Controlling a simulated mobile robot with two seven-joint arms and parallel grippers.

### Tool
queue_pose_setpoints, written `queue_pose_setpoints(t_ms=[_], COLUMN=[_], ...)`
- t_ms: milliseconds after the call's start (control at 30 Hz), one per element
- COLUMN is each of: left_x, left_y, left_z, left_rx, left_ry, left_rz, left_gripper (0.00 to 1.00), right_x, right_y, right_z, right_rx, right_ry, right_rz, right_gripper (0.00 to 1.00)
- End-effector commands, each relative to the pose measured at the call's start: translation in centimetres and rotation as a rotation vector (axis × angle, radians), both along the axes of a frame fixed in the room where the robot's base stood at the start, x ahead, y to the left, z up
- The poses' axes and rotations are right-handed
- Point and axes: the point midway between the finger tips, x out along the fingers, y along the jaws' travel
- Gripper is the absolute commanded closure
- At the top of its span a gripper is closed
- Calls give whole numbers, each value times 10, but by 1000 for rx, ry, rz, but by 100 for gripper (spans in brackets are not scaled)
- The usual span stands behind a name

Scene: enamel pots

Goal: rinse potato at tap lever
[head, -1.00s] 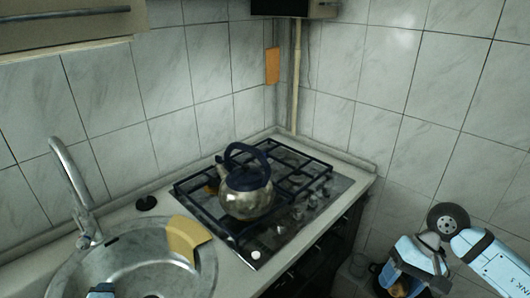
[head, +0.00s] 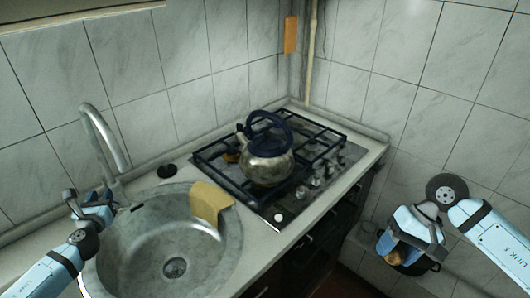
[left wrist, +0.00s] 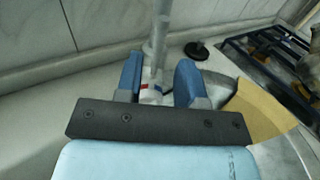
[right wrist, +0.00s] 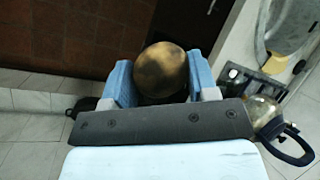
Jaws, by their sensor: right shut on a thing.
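The metal tap (head: 107,140) rises at the back left of the sink (head: 228,240). In the left wrist view the tap's base (left wrist: 152,84), with a red and blue mark, appears between the spread fingers of my left gripper (left wrist: 160,82). My left gripper is open beside the tap in the head view (head: 97,203); I cannot tell whether it touches, and no separate lever is clear. My right gripper (right wrist: 164,85) is shut on the brown potato (right wrist: 162,70). In the head view my right gripper (head: 402,250) is right of the counter, away from the sink, with the potato mostly hidden.
A yellow cloth (head: 208,203) lies over the sink's right rim. A metal kettle (head: 267,165) stands on the stove (head: 325,165) to the right. A black plug (head: 167,171) lies behind the sink. The sink bowl is empty. Tiled walls close off the back and right.

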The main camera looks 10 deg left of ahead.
Motion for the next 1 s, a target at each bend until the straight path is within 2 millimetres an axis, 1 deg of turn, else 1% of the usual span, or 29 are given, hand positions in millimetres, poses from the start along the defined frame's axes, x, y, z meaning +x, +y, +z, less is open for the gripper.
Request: queue_pose_setpoints(t_ms=[33,100,200,300,433,700,733,767,800,867,1000], left_x=[11,23,36,46,52,53,53,53,53,53,53], left_y=[4,8,12,14,17,17,17,17,17,17,17], left_z=[1,2,0,0,0,0,0,0,0,0,0], left_rx=[0,0,-2,-2,-2,-2,-2,-2,-2,-2,-2], left_ry=[-2,-2,-2,-1,-1,0,0,0,0,0,0], left_rz=[2,3,1,1,0,0,0,0,0,0,0], left_gripper=[65,65,65,65,65,65,69,76,85,99,100], right_x=[0,0,0,0,0,0,0,0,0,0,0], right_y=[0,0,0,0,0,0,0,0,0,0,0], right_z=[1,2,2,2,2,2,2,2,2,2,2], right_rx=[0,0,0,0,0,0,0,0,0,0,0], right_ry=[0,0,0,0,0,0,0,0,0,0,0], right_rz=[0,0,0,0,0,0,0,0,0,0,0], right_gripper=[71,71,71,71,71,71,71,71,71,71,71])
